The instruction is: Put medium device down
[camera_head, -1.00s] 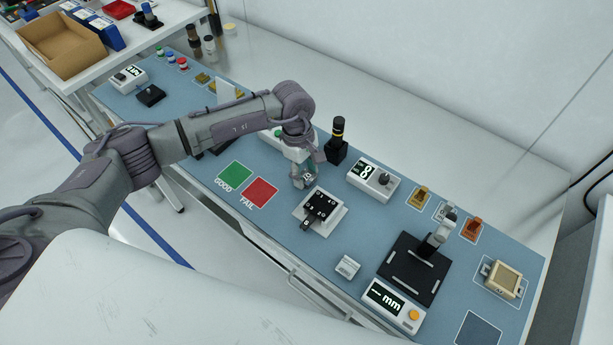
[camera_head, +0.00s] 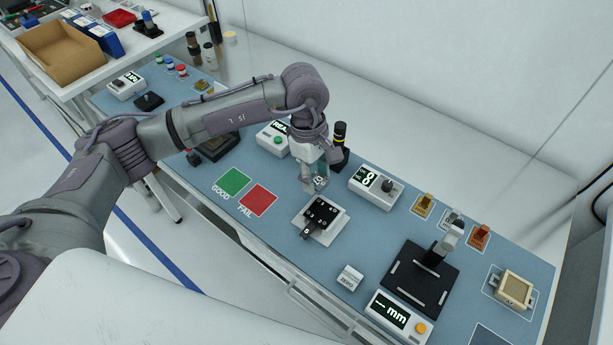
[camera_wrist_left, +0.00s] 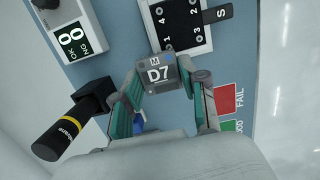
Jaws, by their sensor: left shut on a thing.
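The medium device (camera_wrist_left: 158,72) is a small grey block marked "M" and "D7". My left gripper (camera_wrist_left: 165,92) is shut on it, with a green-grey finger on each side. In the head view the left gripper (camera_head: 316,184) points down just behind the test fixture, and the device is small and partly hidden there. The fixture is a black plate (camera_head: 322,212) with numbered positions on a white base, with a black tab marked "S" at its front; it also shows in the wrist view (camera_wrist_left: 180,25). My right gripper is not in view.
Green GOOD (camera_head: 234,180) and red FAIL (camera_head: 258,200) pads lie left of the fixture. A black bottle-like post (camera_head: 339,145) stands close behind the gripper. An OK/NG display box (camera_head: 376,187) is to the right. A black gauge stand (camera_head: 422,277) stands further right.

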